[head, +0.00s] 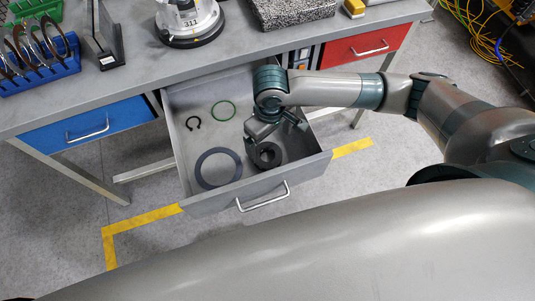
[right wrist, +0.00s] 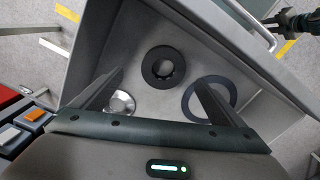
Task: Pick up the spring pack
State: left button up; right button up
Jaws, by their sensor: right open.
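The open grey drawer (head: 258,194) holds a thick dark ring with a toothed-looking centre (head: 267,155), which I take for the spring pack. It lies flat on the drawer floor near the front right. In the right wrist view the ring (right wrist: 149,64) lies ahead of the fingertips, clear of both. My right gripper (head: 272,136) is open and empty, above the drawer, reaching over the ring and hiding part of its back edge in the head view. A dark teal part at the right wrist view's top right corner may be my left gripper; its jaws are unclear.
A silver disc (right wrist: 120,104) shows beside a finger. Drawer walls bound the space; the workbench (head: 130,75) stands behind.

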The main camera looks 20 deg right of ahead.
aim_at(267, 159)
jog(key=shift+f, duration=1.35)
jog(key=shift+a+f+p, duration=0.2)
jog(key=shift+f+p, duration=0.3)
jog(key=shift+f, duration=0.2)
jog(key=shift+a+f+p, duration=0.2)
jog(key=shift+f+p, duration=0.2)
jog(key=shift+f, duration=1.5)
jog(key=c, duration=1.2)
jog(key=shift+r, duration=0.1)
